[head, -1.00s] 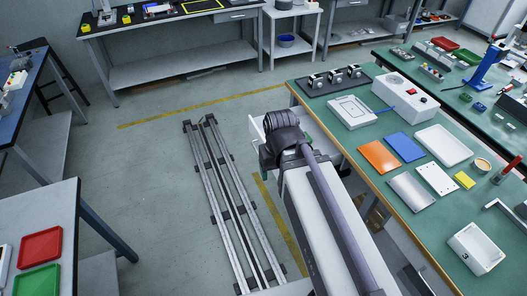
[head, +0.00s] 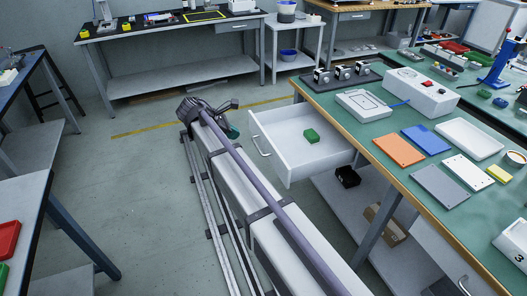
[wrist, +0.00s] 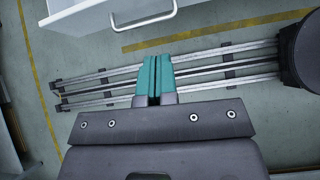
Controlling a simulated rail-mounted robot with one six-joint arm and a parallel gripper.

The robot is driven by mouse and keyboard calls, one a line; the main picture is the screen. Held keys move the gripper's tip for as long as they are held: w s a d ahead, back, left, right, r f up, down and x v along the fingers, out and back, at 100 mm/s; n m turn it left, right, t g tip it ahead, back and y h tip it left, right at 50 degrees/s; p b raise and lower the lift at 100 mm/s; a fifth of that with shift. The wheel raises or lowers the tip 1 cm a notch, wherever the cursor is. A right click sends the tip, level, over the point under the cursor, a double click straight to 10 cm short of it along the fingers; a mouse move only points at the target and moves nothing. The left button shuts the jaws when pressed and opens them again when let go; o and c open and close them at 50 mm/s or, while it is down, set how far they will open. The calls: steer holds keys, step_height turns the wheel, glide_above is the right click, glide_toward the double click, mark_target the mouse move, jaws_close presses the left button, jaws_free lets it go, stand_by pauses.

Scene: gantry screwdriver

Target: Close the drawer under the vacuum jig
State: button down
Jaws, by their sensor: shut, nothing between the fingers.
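The white drawer (head: 308,162) stands pulled out from under the green-topped bench in the head view, with a green block (head: 311,136) lying inside it. Its bar handle (head: 260,146) faces left; the handle also shows at the top of the wrist view (wrist: 145,22). The vacuum jig (head: 363,104) is a white plate on the bench above. My gripper (wrist: 155,80) has teal fingers held together, with nothing between them. It is apart from the drawer, beyond its handle side. In the head view only a bit of teal (head: 233,131) shows beside the drawer's far front corner.
A white control box (head: 417,90) stands on the bench right of the jig, with orange (head: 398,149) and blue plates in front. A black box (head: 347,177) sits on the shelf below the drawer. Floor rails (wrist: 90,90) run below my gripper.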

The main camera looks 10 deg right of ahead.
steer(key=n, duration=0.1)
steer(key=b, duration=0.7)
glide_toward(269, 145)
steer(key=shift+x, duration=3.05)
steer(key=shift+s+d, duration=0.2)
